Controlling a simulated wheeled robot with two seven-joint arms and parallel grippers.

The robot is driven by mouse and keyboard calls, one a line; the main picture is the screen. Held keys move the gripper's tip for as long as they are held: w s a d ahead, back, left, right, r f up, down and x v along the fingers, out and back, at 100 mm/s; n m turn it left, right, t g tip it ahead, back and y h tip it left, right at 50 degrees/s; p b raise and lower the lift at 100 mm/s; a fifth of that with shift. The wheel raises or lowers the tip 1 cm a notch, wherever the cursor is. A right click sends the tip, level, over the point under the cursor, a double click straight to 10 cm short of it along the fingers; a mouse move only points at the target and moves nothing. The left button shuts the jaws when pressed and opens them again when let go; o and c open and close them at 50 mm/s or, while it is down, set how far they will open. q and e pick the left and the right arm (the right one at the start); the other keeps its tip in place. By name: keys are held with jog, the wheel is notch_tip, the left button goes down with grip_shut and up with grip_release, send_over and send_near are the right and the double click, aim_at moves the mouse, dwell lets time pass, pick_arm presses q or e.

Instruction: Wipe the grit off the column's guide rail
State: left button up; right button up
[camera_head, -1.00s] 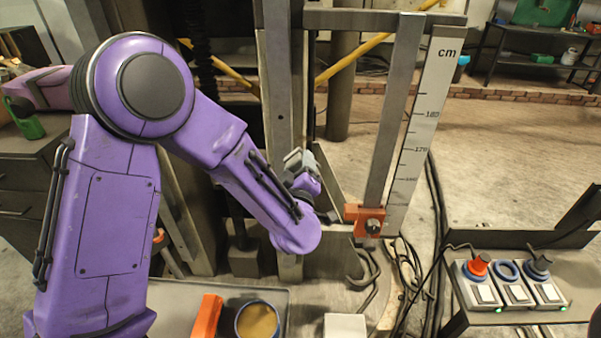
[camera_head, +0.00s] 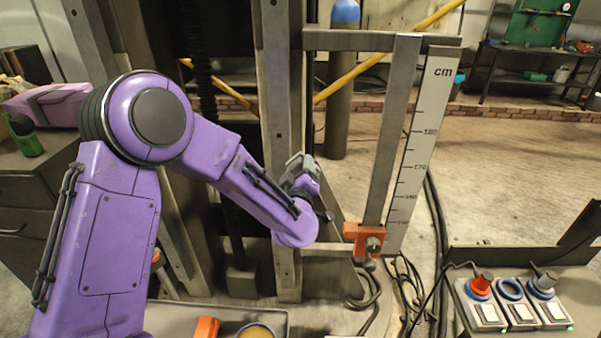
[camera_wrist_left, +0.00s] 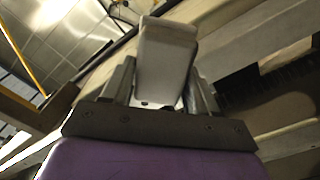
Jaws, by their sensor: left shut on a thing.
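The column's guide rail (camera_head: 278,90) is a tall grey metal upright in the middle of the head view. My left gripper (camera_head: 299,172) is beside its right edge, partly hidden by my purple wrist. It is shut on a pale grey block (camera_wrist_left: 167,50), which stands up between the fingers in the left wrist view. A small grey part of the block (camera_head: 297,162) shows in the head view, close to the rail. I cannot tell whether it touches the rail. I cannot make out any grit. My right gripper is out of view.
A cm scale (camera_head: 425,130) and a grey bar with an orange slider (camera_head: 363,235) stand right of the rail. A button box (camera_head: 512,305) sits lower right. A tray (camera_head: 170,318) with an orange item and a cup is below. Cables lie on the floor.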

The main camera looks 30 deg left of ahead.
aim_at(300, 156)
pick_arm(q)
jog(key=shift+x, duration=0.9)
jog(key=shift+r, duration=0.1)
notch_tip(300, 156, up, 4)
jog(key=p, duration=0.3)
jog(key=shift+s+p, duration=0.1)
jog(key=shift+p, duration=0.2)
notch_tip(300, 156, down, 4)
jog(key=b, duration=0.3)
